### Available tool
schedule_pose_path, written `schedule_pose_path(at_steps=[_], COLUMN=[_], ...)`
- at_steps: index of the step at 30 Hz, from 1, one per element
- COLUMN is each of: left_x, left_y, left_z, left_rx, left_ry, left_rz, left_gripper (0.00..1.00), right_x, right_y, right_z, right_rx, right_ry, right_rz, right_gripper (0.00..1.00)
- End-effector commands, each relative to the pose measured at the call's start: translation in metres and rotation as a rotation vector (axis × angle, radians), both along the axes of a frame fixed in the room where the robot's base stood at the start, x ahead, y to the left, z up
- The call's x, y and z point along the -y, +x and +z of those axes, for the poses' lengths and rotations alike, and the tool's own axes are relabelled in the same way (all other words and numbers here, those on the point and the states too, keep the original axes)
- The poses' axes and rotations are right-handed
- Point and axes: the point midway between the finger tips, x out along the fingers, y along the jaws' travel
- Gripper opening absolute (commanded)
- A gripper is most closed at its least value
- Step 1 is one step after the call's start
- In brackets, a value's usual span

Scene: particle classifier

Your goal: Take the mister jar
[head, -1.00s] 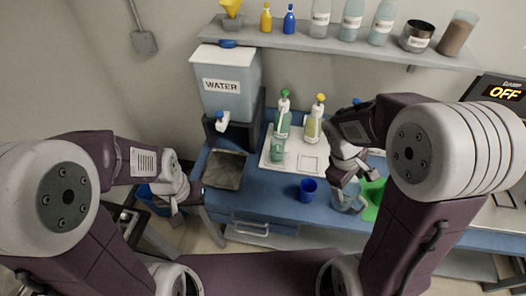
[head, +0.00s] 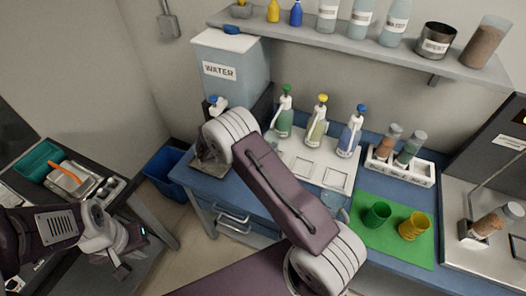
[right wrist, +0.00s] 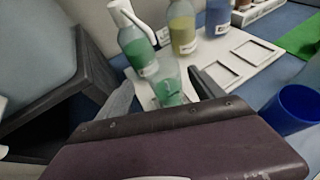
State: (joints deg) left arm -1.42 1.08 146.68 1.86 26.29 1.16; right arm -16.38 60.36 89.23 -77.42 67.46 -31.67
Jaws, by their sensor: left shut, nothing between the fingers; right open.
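A clear jar with green liquid (right wrist: 172,86), which I take for the mister jar, stands before the green spray bottle (right wrist: 136,44) in the right wrist view. My right gripper (right wrist: 160,78) is open and the jar shows between its fingertips; I cannot tell if they touch it. The green bottle (head: 285,114), yellow bottle (head: 317,124) and blue bottle (head: 350,136) stand on a white tray (head: 338,180). My left gripper (head: 122,264) is shut and empty, away at the lower left.
A water tank (head: 232,72) stands at the back left of the blue table. A blue cup (right wrist: 292,108) is right of my right gripper. A shelf (head: 380,50) hangs above.

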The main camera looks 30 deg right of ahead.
Motion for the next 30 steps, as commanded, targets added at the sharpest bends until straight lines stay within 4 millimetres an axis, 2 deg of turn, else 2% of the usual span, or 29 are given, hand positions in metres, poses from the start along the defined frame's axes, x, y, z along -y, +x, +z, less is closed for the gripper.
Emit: schedule_pose_path(at_steps=[1,3,8,15,20,27,30], left_x=[0.0,0.0,0.0,0.0,0.0,0.0,0.0], left_y=[0.0,0.0,0.0,0.0,0.0,0.0,0.0], left_z=[-0.003,-0.004,-0.003,0.005,0.008,0.018,0.018], left_rx=[0.0,0.0,0.0,0.0,0.0,0.0,0.0], left_ry=[0.0,0.0,0.0,0.0,0.0,0.0,0.0], left_rz=[0.0,0.0,0.0,0.0,0.0,0.0,0.0], left_gripper=[0.0,0.0,0.0,0.0,0.0,0.0,0.0], right_x=[-0.003,-0.006,-0.005,0.024,0.033,0.068,0.071], right_y=[-0.002,-0.004,-0.003,0.006,0.007,0.015,0.017], right_z=[-0.01,-0.016,-0.016,-0.03,-0.034,-0.054,-0.056], right_rx=[-0.016,-0.026,-0.026,-0.026,-0.026,-0.025,-0.023], right_ry=[-0.004,-0.007,-0.006,-0.005,-0.005,-0.005,-0.006], right_rz=[0.008,0.015,0.017,0.015,0.016,0.014,0.017], right_gripper=[0.77,0.77,0.77,0.77,0.77,0.77,0.77])
